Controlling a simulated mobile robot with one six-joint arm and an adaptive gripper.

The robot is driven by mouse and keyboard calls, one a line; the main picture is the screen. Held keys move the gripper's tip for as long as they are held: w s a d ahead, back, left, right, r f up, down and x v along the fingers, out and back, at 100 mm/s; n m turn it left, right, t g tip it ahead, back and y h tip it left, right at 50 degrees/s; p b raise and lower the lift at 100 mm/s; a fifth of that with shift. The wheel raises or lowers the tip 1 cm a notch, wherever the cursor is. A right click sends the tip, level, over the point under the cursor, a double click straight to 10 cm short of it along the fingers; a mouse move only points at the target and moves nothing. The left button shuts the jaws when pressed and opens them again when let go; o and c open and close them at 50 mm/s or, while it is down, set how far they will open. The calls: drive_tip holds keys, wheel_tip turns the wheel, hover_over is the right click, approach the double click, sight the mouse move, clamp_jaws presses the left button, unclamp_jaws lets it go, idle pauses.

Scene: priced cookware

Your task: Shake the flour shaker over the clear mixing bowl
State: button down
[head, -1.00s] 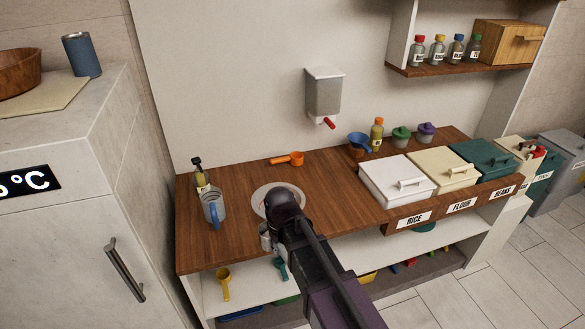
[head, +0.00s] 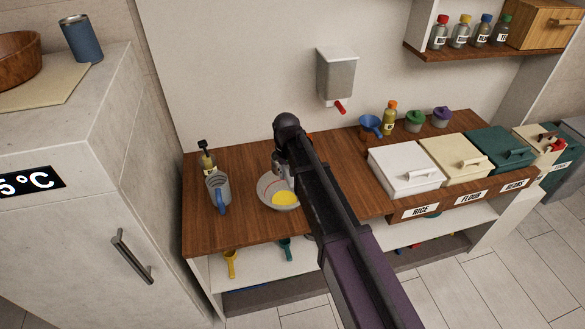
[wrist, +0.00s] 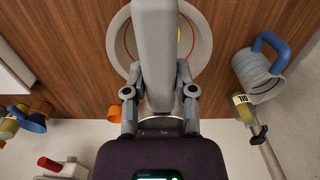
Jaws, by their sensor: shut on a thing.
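The clear mixing bowl (head: 264,198) stands on the wooden counter with something yellow inside and a red line on its wall. It also shows in the wrist view (wrist: 118,42), partly hidden behind a long grey part. My gripper (head: 283,165) is above the bowl, over its far right side in the head view. In the wrist view my gripper (wrist: 160,104) is shut on the grey flour shaker (wrist: 156,50), which lies over the middle of the bowl in the picture. In the head view my arm hides most of the shaker, and its tilt is hard to tell.
A jug with a blue handle (head: 217,190) and an oil bottle (head: 207,163) stand left of the bowl. A wall dispenser (head: 336,75) hangs behind. A blue scoop (head: 370,126) and lidded bins, one white (head: 405,170), are to the right.

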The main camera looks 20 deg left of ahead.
drive_tip(key=shift+d, duration=0.15)
drive_tip(key=shift+w+f, duration=0.15)
drive_tip(key=shift+f+b, duration=0.2)
drive_tip(key=shift+b, duration=0.1)
drive_tip(key=shift+f+b, duration=2.4)
drive_tip(key=shift+b, duration=0.05)
drive_tip(key=shift+d, duration=0.2)
drive_tip(key=shift+d, duration=0.6)
drive_tip(key=shift+a, duration=0.1)
